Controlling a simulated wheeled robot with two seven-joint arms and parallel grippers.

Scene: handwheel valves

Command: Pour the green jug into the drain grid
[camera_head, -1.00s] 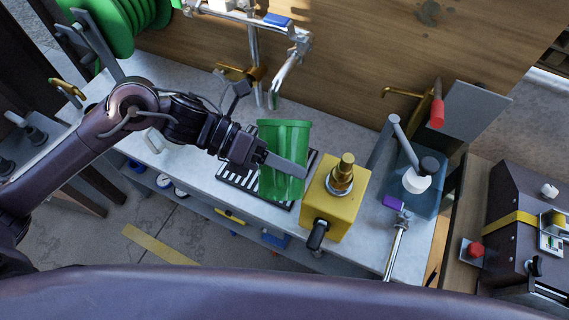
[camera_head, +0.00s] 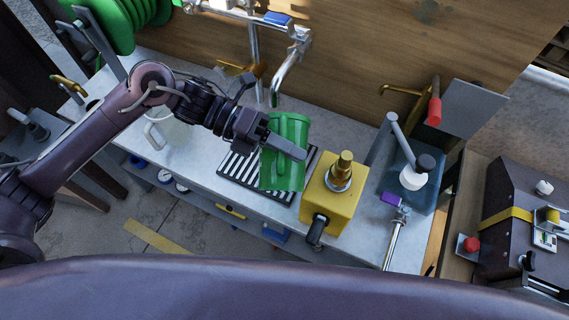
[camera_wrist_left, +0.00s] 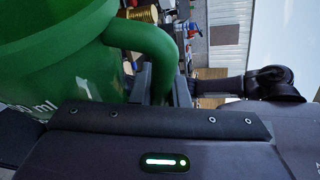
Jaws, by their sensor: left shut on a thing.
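The green jug (camera_head: 287,165) is held above the drain grid (camera_head: 236,172), a dark plate with pale slots on the bench. The jug looks tilted in the head view and covers the grid's right part. My left gripper (camera_head: 283,146) is shut on the jug; in the left wrist view its fingers (camera_wrist_left: 160,82) close around the handle (camera_wrist_left: 158,50). The jug's body (camera_wrist_left: 60,65) fills the left of that view. Whether anything is flowing from the jug cannot be seen. My right gripper is not in view.
A yellow box with a brass fitting (camera_head: 333,192) stands close right of the jug. A tap spout (camera_head: 285,72) hangs behind it. A white-handled jug or mug (camera_head: 160,130) stands left on the bench. A blue tray (camera_head: 420,185) lies further right.

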